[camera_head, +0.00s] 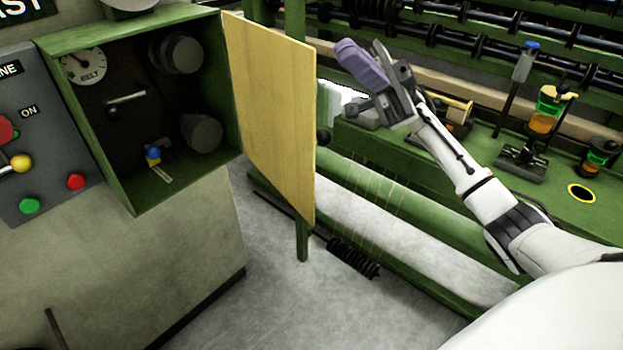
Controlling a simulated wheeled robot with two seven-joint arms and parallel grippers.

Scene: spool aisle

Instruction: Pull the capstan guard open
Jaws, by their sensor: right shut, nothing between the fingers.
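The capstan guard (272,105) looks to be the pale yellow panel at the right side of a green-framed box (140,198). It stands swung out from the box, whose dark inside is exposed. A black knob (324,136) shows at the panel's right edge. My right gripper (352,58) is shut and empty, with purple fingers pointing up and left. It is to the right of the panel's upper part and appears apart from it. My left gripper is out of view.
The box holds a gauge (83,65), a lever (126,98) and rollers (201,132). A grey button panel (45,120) stands at left. A green machine with rails and spools (546,108) fills the right. Open grey floor (290,310) lies below.

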